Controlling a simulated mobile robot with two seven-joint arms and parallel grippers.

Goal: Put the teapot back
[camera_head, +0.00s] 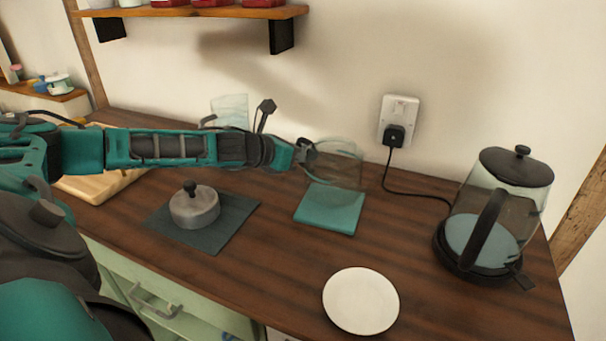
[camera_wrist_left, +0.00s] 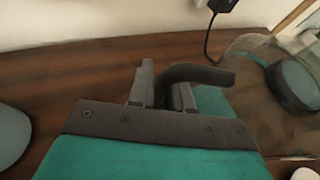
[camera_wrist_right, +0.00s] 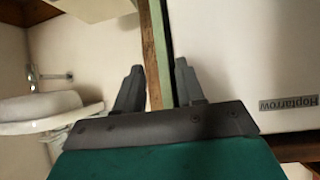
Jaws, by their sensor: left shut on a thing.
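The glass teapot (camera_head: 340,162) is a clear, faint body in the middle of the counter in the head view. It shows over the back part of a teal square mat (camera_head: 328,212); I cannot tell whether it touches the mat. My left gripper (camera_head: 302,153) reaches in from the left and is shut on the teapot's dark curved handle (camera_wrist_left: 205,74), seen in the left wrist view. My right gripper (camera_wrist_right: 157,68) is open and empty in the right wrist view, away from the counter top.
A grey round lidded piece (camera_head: 194,207) sits on a dark mat (camera_head: 225,232) to the left. A white plate (camera_head: 361,301) lies in front. A glass kettle (camera_head: 497,215) stands at right, near a socket (camera_head: 399,112) and black cord. A shelf (camera_head: 190,12) hangs above.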

